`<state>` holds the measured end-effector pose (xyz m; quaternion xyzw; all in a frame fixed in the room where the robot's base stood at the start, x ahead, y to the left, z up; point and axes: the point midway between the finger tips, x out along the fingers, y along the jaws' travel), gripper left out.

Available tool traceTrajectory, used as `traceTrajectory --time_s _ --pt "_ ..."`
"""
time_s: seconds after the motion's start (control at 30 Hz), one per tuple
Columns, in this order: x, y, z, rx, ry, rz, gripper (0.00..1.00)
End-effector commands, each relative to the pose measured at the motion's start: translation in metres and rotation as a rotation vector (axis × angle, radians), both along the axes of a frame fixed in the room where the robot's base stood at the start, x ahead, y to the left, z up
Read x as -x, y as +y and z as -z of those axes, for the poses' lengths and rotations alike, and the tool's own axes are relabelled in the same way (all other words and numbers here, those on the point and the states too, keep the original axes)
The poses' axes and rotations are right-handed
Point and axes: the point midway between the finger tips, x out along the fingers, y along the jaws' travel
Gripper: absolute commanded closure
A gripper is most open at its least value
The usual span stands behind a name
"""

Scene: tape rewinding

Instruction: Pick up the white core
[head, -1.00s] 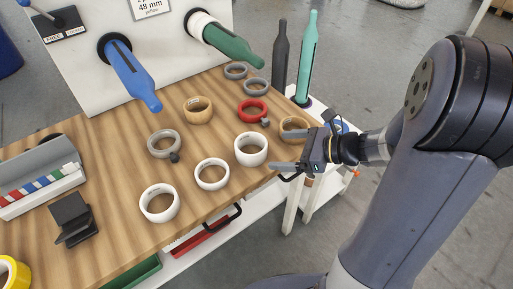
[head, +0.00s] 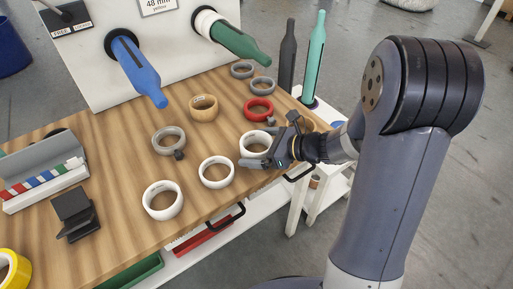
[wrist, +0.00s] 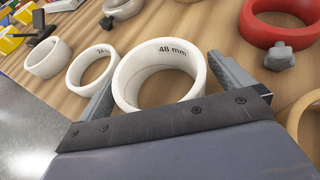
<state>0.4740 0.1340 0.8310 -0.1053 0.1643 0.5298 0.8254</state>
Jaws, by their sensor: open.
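A white core marked "48 mm" (wrist: 172,50) stands on the wooden table between the two open fingers of my gripper (wrist: 160,72) in the wrist view. One finger is on each side of it, and I cannot tell whether either touches. In the head view this core (head: 246,151) is partly covered by my gripper (head: 262,152). A thinner white core (head: 214,183) is to its left, and another white core (head: 160,214) lies farther left near the table's front edge. Both also show in the wrist view.
Tan ring (head: 204,114) and grey rings stand around. A blue spindle (head: 140,75) and a green one (head: 238,42) jut from the white panel. A black stand (head: 72,212) is at left.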

Motion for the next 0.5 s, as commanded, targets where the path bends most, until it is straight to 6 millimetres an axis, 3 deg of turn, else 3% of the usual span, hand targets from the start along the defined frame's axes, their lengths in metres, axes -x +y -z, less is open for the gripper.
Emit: traceTrajectory --time_s 0.23,0.5 --pt "-0.0010 0.0012 0.0005 0.000 0.000 0.001 0.00" --pt "-0.0007 0.0011 0.0004 0.000 0.000 0.001 0.22"
